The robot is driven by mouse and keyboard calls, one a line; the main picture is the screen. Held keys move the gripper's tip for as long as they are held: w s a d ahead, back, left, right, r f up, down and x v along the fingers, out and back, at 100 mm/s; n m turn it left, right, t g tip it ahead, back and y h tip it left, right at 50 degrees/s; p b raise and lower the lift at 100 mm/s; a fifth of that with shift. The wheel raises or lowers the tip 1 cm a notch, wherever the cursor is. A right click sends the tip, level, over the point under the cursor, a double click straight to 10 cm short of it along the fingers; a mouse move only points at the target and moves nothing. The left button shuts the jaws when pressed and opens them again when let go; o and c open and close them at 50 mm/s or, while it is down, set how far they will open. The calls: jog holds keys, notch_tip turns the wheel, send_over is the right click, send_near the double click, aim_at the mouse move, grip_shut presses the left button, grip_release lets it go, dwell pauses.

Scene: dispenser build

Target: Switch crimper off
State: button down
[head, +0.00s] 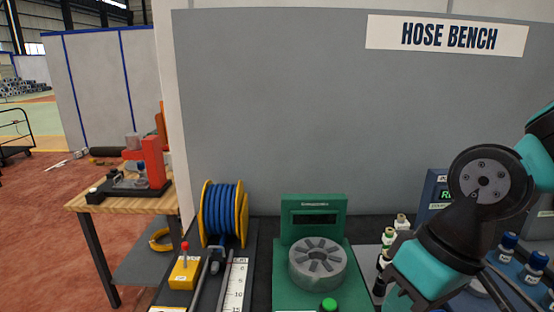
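The crimper (318,205) is the green machine standing on the bench at the bottom centre of the head view. It has a round grey die head (318,263) with dark radial slots. Its small display (316,218) looks dark, with no text I can read. A green button (328,304) shows in front of the die head, cut by the bottom edge of the picture. My arm comes in from the right and bends down beside the crimper. My gripper is not visible in this view.
A blue hose reel (222,212), a yellow box with a red lever (185,267) and a ruler strip (234,285) stand left of the crimper.

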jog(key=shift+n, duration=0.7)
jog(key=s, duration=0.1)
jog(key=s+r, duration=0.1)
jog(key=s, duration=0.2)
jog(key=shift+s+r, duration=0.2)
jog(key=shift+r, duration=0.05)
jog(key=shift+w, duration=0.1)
